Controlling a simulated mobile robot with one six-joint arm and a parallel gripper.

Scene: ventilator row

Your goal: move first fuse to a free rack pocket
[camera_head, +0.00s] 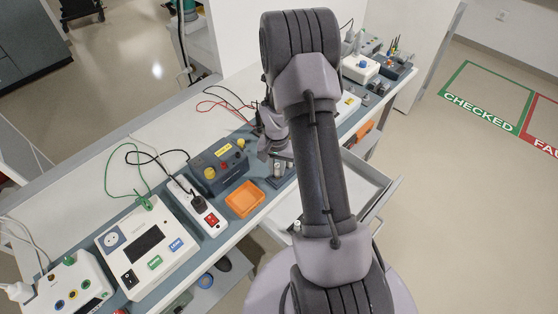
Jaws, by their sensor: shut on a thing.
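My gripper (275,150) is partly hidden behind my own arm, low over the bench near its front edge. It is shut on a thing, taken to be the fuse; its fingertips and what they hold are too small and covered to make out. Just below it in the picture is a small dark block (279,182) with pale upright pieces (277,169), which looks like the rack. I cannot tell which of its pockets are free, or whether the held fuse touches it.
An orange tray (244,200), a dark device with knobs (219,167), a power strip (197,207) and a white tester (147,247) stand left of the gripper. An open drawer (365,187) juts out at the right. More devices (360,68) stand at the bench's far end.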

